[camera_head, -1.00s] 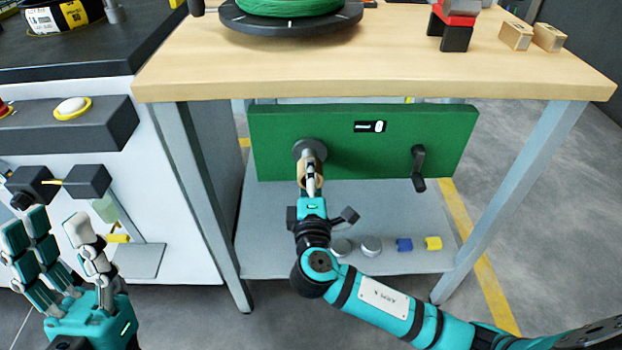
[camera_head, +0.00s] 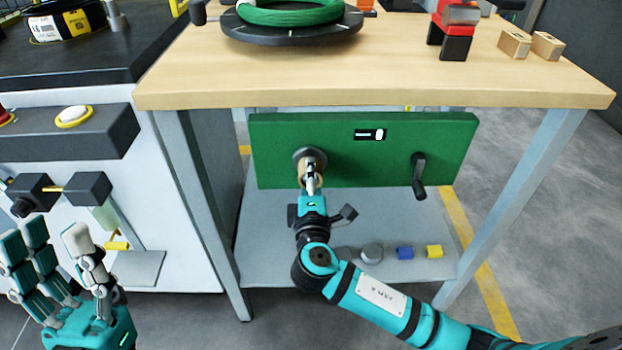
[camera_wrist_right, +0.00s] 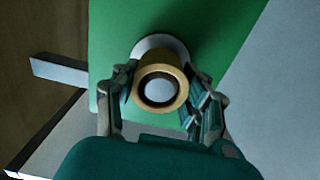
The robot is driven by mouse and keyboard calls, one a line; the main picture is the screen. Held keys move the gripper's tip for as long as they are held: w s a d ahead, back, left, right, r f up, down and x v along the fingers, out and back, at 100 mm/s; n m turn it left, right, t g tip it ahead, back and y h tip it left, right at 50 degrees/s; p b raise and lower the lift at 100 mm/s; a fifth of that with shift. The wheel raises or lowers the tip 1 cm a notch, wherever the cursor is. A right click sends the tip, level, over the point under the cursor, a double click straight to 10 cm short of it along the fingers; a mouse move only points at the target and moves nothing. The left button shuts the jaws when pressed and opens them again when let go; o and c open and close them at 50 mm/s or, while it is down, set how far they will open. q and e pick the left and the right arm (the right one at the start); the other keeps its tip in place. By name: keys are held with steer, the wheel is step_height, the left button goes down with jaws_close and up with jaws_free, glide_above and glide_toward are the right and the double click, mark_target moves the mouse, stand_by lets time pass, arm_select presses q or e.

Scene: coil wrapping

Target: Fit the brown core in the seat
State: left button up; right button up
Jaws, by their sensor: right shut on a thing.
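The brown core (camera_wrist_right: 161,65) is a short tan tube, seen nearly end-on in the right wrist view. It also shows in the head view (camera_head: 303,172), mostly behind the fingers. My right gripper (camera_head: 312,178) is shut on it, with fingers on both sides of the core in the wrist view (camera_wrist_right: 160,98). The seat, a grey round flange (camera_head: 310,154) on the green panel (camera_head: 350,165), lies directly behind the core; its rim shows above the core in the wrist view (camera_wrist_right: 158,41). The contact between them is hidden. My left gripper (camera_head: 53,240) is open and empty at lower left.
A dark crank handle (camera_head: 419,177) sticks out of the panel to the right. The wooden tabletop (camera_head: 400,75) overhangs the panel, and table legs (camera_head: 205,210) stand at both sides. Small blue (camera_head: 405,253) and yellow (camera_head: 434,252) pieces lie on the lower shelf.

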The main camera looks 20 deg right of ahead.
steer(key=shift+w+d, duration=0.15)
steer(key=shift+w, duration=0.35)
steer(key=o, duration=1.2)
steer(key=shift+o, duration=0.2)
steer(key=shift+s, duration=0.1)
steer(key=v, duration=1.2)
